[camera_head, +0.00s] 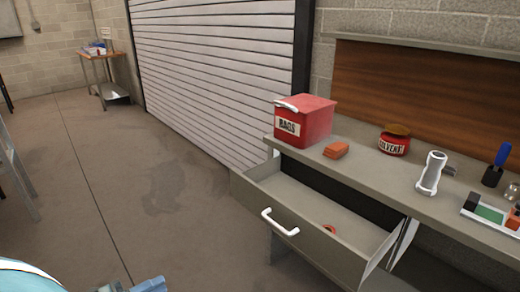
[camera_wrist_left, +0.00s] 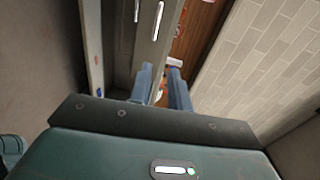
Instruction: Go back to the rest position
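My right gripper is in neither view.
The drawer is pulled out, with a white handle and a small orange item inside. On the bench (camera_head: 385,170) stand a red bin (camera_head: 310,122), an orange block (camera_head: 336,150), a red tin (camera_head: 394,144) and a white holder (camera_head: 431,174). Floor (camera_head: 140,190) at left is clear.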

